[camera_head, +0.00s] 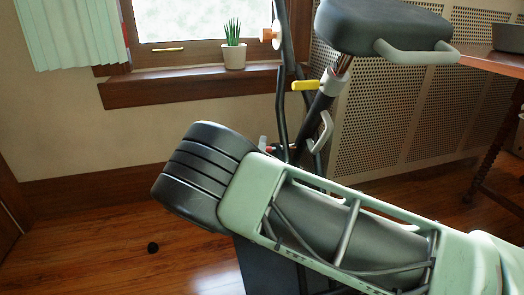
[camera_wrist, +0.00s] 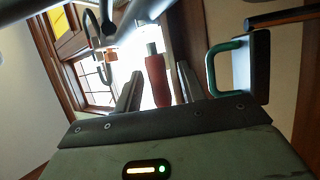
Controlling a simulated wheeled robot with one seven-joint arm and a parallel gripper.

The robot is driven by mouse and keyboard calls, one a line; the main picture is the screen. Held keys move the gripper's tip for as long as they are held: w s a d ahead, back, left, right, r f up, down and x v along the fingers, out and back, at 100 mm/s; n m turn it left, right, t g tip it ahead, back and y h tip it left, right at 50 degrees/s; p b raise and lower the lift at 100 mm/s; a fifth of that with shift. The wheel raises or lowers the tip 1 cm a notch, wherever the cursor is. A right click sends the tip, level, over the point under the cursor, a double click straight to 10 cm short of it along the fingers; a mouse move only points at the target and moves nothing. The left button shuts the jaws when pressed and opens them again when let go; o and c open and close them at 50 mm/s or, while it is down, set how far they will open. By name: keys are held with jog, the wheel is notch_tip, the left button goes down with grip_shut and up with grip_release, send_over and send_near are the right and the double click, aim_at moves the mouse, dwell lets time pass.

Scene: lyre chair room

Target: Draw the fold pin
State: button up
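The fold pin appears to be the red grip (camera_wrist: 156,80) with a grey end in the wrist view. It also shows as a small red spot (camera_head: 267,149) beside the exercise bike's dark frame (camera_head: 317,112) in the head view, mostly hidden behind my arm. My gripper (camera_wrist: 159,82) is open, with one finger on each side of the red grip in the wrist view. Gaps show on both sides, so I see no contact. I cannot tell how deep the grip sits between the fingers.
The bike's seat (camera_head: 382,25), yellow lever (camera_head: 305,85) and grey loop handle (camera_head: 321,131) stand close by. A loop handle (camera_wrist: 214,70) is right of my fingers in the wrist view. A potted plant (camera_head: 234,52) stands on the windowsill. A small dark ball (camera_head: 153,247) lies on open floor.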

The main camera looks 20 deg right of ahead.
jog(key=p+v, duration=0.6)
jog(key=v, duration=1.1)
jog(key=shift+s, duration=0.25)
